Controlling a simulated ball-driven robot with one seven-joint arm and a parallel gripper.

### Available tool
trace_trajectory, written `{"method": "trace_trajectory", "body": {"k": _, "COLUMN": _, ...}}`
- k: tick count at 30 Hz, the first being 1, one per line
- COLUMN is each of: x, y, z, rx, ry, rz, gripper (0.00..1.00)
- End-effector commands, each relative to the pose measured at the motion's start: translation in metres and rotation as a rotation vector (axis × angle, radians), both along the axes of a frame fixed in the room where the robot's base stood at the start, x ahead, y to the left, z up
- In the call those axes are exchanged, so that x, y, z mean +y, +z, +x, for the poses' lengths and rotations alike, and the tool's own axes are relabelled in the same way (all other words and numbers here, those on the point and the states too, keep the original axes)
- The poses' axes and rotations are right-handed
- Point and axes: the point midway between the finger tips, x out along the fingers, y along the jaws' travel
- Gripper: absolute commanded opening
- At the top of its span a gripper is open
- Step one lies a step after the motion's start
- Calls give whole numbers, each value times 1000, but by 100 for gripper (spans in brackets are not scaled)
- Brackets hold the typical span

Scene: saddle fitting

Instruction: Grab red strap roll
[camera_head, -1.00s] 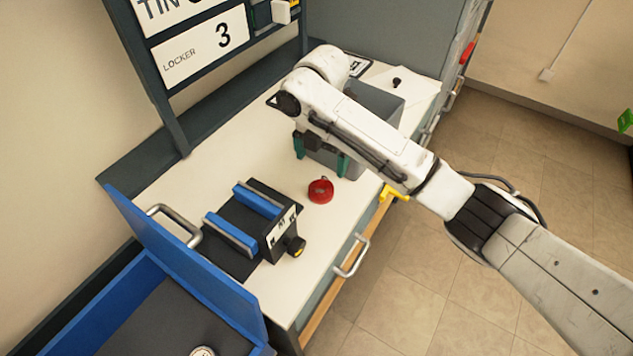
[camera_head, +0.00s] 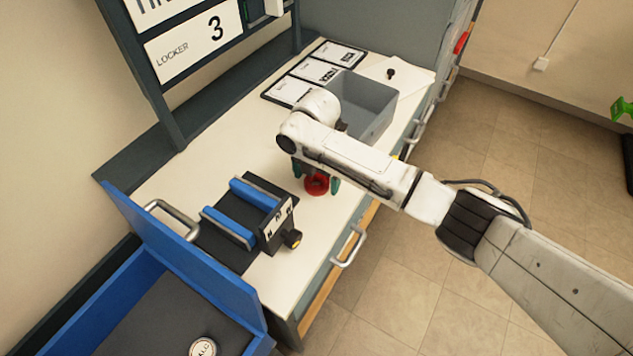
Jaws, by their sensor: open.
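The red strap roll (camera_head: 317,186) lies on the cream worktop, to the right of the black and blue vise. My gripper (camera_head: 316,180) points down over the roll, with one green finger on its left side and one on its right. The jaws are open. The upper part of the roll is partly hidden by my gripper. I cannot tell whether the fingers touch it.
The vise with blue jaws (camera_head: 232,228) stands close on the left. A grey bin (camera_head: 377,104) is behind my arm, with labelled cards (camera_head: 318,70) beside it. An open blue box (camera_head: 185,262) stands at the lower left. Bare worktop (camera_head: 225,130) lies behind the vise.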

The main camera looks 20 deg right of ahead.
Motion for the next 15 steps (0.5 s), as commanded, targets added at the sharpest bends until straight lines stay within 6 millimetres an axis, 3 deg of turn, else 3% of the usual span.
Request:
{"method": "trace_trajectory", "body": {"k": 3, "x": 0, "y": 0, "z": 0, "rx": 0, "ry": 0, "rz": 0, "gripper": 99}}
{"method": "trace_trajectory", "body": {"k": 15, "x": 0, "y": 1, "z": 0, "rx": 0, "ry": 0, "rz": 0, "gripper": 61}}
